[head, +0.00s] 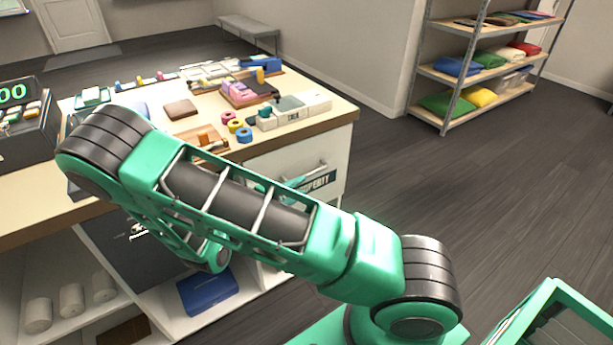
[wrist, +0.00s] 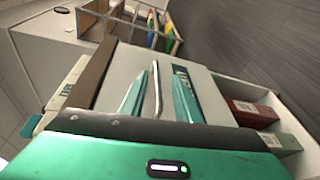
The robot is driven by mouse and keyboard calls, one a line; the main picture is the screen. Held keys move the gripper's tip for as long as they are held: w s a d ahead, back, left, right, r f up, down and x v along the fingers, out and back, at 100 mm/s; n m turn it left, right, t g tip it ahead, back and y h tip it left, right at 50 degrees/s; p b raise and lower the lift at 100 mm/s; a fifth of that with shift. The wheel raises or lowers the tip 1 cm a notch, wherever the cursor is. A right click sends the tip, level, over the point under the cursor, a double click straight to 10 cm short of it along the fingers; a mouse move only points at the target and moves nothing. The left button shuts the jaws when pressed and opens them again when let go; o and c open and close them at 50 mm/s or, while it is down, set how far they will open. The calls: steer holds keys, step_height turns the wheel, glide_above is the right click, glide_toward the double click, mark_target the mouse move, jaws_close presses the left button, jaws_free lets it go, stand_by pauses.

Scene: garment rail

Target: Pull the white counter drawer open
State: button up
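The white counter drawer (head: 333,161) is at the right end of the counter, under the tabletop. Its front looks flush with the counter, and it carries a dark label reading "PROPERTY" (head: 318,182). In the wrist view the drawer front (wrist: 213,95) fills the middle. Its thin bar handle (wrist: 157,91) lies between the two green fingers of my gripper (wrist: 163,70). The fingers are apart, with a visible gap on each side of the bar. In the head view my arm hides part of the drawer and most of my gripper.
The wooden counter top (head: 335,113) holds several small goods above the drawer. A dark drawer (head: 150,255) is to the left. A blue box (head: 207,290) lies on the low shelf. A metal rack (head: 452,75) stands at the back right. The floor (head: 500,190) right of the counter is clear.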

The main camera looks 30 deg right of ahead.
mark_target(308, 175)
steer(key=w+d, duration=0.1)
steer(key=d, duration=0.1)
steer(key=w+d+f+n+t, duration=0.1)
steer(key=w+d, duration=0.1)
steer(key=d, duration=0.1)
steer(key=w+d+f+t, duration=0.1)
steer(key=w+d, duration=0.1)
steer(key=shift+w+d+n, duration=0.2)
steer(key=shift+d+n, duration=0.1)
steer(key=shift+d, duration=0.1)
stand_by(0.3)
jaws_close()
